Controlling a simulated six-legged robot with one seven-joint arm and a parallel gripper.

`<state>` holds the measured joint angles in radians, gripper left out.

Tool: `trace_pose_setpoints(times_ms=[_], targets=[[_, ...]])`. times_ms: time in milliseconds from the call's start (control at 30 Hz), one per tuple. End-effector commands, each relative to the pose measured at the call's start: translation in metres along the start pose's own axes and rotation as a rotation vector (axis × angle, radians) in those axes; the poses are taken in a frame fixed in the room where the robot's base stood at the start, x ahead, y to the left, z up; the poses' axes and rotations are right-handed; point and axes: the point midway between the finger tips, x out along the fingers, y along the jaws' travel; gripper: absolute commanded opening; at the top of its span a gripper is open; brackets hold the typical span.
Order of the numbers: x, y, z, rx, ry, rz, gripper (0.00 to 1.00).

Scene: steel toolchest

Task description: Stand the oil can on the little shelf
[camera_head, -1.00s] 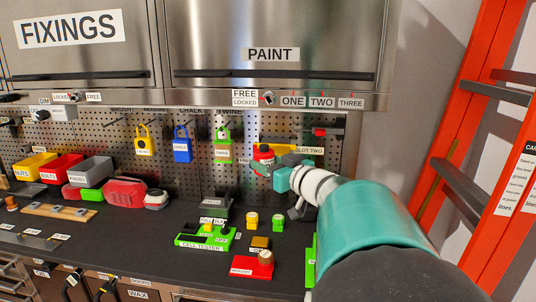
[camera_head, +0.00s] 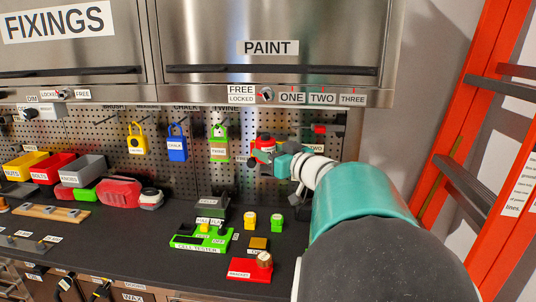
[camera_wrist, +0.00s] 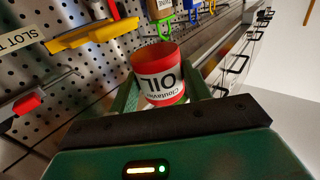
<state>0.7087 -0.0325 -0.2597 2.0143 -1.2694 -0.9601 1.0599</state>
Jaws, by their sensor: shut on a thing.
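The oil can (camera_head: 264,146), red with a white label, is in my gripper (camera_head: 272,157) in front of the pegboard. In the wrist view the can (camera_wrist: 160,78) sits between the green fingers (camera_wrist: 165,98), its OIL label upside down. My gripper is shut on it. A yellow ledge, seemingly the little shelf (camera_wrist: 88,36), is on the pegboard at upper left in the wrist view, apart from the can. In the head view my gripper and the can hide most of that area.
A red-handled tool (camera_wrist: 28,104) juts from the pegboard near the slot label. Below, the bench holds a green cell tester (camera_head: 200,240) and a red block (camera_head: 250,268). An orange ladder (camera_head: 450,150) stands at right.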

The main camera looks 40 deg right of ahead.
Motion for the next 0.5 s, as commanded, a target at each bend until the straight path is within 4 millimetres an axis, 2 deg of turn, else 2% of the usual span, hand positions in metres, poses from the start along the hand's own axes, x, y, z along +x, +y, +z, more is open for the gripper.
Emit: trace_pose_setpoints(times_ms=[500], targets=[[0.029,0.03,0.0,0.0,0.0,0.0,0.22]])
